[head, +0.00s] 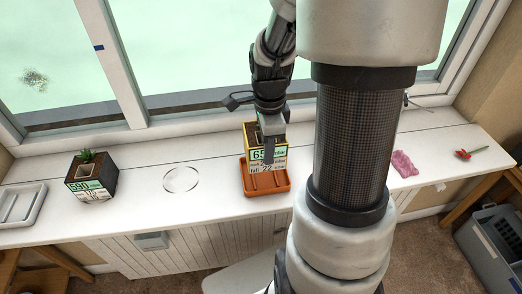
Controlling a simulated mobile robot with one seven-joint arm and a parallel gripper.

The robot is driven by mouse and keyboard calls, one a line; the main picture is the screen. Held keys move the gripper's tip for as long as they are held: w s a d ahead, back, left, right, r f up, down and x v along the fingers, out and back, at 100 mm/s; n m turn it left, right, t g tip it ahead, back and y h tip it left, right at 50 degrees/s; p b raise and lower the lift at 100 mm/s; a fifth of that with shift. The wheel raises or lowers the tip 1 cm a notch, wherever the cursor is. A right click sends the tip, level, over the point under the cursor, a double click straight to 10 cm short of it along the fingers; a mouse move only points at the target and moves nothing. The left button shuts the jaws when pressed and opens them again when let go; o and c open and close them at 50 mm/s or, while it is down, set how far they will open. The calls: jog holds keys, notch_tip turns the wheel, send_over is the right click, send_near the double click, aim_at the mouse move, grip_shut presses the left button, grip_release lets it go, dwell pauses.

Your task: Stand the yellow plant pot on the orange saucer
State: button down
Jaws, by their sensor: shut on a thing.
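The yellow plant pot (249,137) is a square pot with a printed front label. It is upright at the middle of the white sill, over the back part of the orange saucer (268,182). The saucer is a rectangular tray with ridges, and its front part shows bare. My gripper (268,150) comes down from above and is shut on the pot at its top. I cannot tell whether the pot's base touches the saucer or hangs just above it. The gripper hides part of the pot's opening.
A dark square pot with a green plant (91,178) and a clear round dish (181,179) stand to the left. A white tray (38,206) is at the far left. A pink cloth (404,164) and a red flower (470,153) lie at the right. The window is behind.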

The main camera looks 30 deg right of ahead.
aim_at(267, 167)
jog(key=shift+w, duration=0.1)
dwell(0.3)
jog(key=shift+f+b, duration=2.8)
jog(key=shift+f, duration=0.75)
jog(key=shift+f+b, duration=0.3)
jog(key=shift+f, duration=0.1)
jog(key=c, duration=1.7)
grip_release()
